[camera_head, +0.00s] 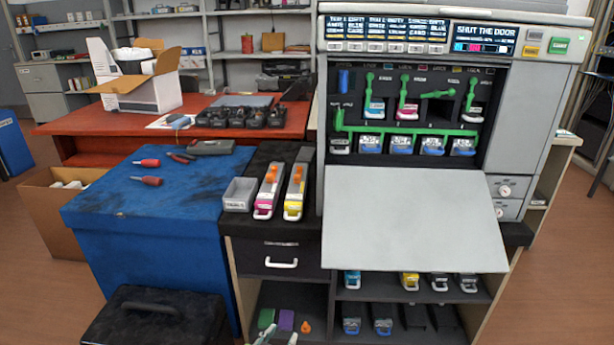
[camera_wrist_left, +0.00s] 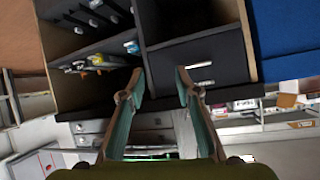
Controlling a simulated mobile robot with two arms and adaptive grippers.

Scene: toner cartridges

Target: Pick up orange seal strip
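An orange seal strip (camera_head: 271,173) lies on top of the magenta toner cartridge (camera_head: 264,206) on the dark counter. A second orange seal strip (camera_head: 295,177) lies on the yellow toner cartridge (camera_head: 293,207) to its right. My left gripper (camera_head: 276,338) shows only at the bottom edge of the head view, well below the cartridges. In the left wrist view my left gripper (camera_wrist_left: 160,78) is open with nothing between its fingers, facing the cabinet front. Neither strip can be made out in the wrist view. My right gripper is not in view.
A grey tray (camera_head: 239,195) stands left of the cartridges. The printer (camera_head: 416,215) with its lowered panel stands close on the right. A drawer with a white handle (camera_head: 282,263) is below the counter. Screwdrivers (camera_head: 147,162) lie on the blue chest (camera_head: 150,225).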

